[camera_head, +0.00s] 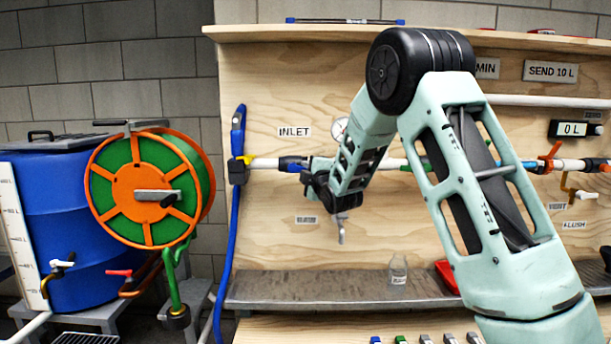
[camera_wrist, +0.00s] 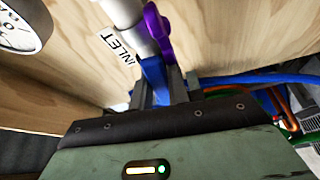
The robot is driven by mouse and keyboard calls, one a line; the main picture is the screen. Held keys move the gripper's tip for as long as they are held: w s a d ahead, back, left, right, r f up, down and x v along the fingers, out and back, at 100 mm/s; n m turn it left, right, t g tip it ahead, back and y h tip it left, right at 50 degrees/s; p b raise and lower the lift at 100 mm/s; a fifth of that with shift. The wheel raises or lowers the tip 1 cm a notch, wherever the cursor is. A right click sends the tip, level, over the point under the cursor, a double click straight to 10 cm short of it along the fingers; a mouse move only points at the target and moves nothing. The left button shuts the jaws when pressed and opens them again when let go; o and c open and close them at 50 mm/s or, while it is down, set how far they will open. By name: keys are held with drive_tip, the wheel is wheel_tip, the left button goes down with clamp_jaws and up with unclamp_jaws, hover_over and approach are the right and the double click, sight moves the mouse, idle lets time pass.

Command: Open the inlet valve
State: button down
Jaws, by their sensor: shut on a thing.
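The INLET label (camera_head: 294,132) is on the plywood panel, above a white pipe that runs across it. A blue part (camera_head: 292,163) sits on this pipe below the label, just left of my gripper (camera_head: 309,178). In the wrist view, my gripper (camera_wrist: 167,88) is shut on a blue part (camera_wrist: 154,76) by the INLET label (camera_wrist: 118,45). I cannot tell whether this is the inlet valve's handle or its body. A purple handle (camera_wrist: 157,30) lies beyond the fingers beside the white pipe. My arm hides part of the pipe in the head view.
A gauge (camera_wrist: 20,25) is close to the gripper. A blue hose (camera_head: 233,200) hangs at the panel's left edge. A green and orange reel (camera_head: 140,190) and blue barrel (camera_head: 50,210) stand left. A metal shelf (camera_head: 330,290) runs below, with a small glass (camera_head: 398,271).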

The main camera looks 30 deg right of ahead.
drive_tip(key=shift+r+n+g, duration=0.35)
drive_tip(key=shift+n+g, duration=0.05)
drive_tip(key=shift+n, duration=0.4)
drive_tip(key=c, duration=1.3)
unclamp_jaws()
drive_tip(key=shift+c, duration=0.2)
drive_tip(key=shift+s, duration=0.1)
drive_tip(key=b+v, duration=0.2)
drive_tip(key=v, duration=1.5)
drive_tip(key=shift+s, duration=0.15)
drive_tip(key=shift+d+r, duration=0.1)
drive_tip(key=shift+d, duration=0.1)
